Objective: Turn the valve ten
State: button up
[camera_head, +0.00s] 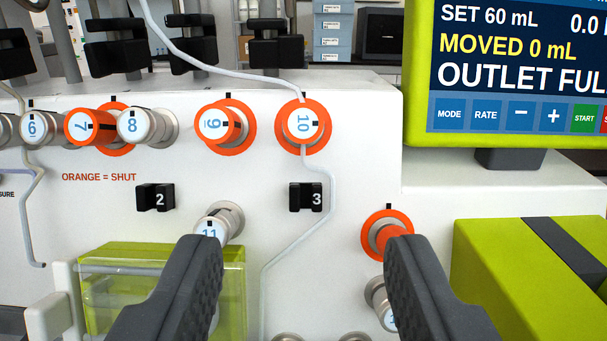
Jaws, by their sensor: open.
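Valve ten (303,123) is a round knob with a white face marked 10 and an orange ring around it, on the upper middle of the white panel. The numeral 10 lies turned on its side. A thin clear tube comes down to the knob from above and runs on below it. My gripper (305,265) is open and empty, its two dark fingers spread apart at the bottom of the view. The fingers are below valve ten and do not touch it. The left finger partly covers valve 11 (213,225).
Valve 9 (223,124), orange, is left of valve ten, with valves 8 (140,125), 7 (88,127) and 6 (37,127) further left. Black clip 3 (306,197) is just below. Black clamps (276,45) stand above. A green-framed screen (515,70) and green box (530,270) are at right.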

aim_at(303, 129)
jog(key=shift+w+f+p, duration=0.15)
jog(key=shift+w+p, duration=0.85)
jog(key=shift+w, duration=5.85)
jog(key=c, duration=1)
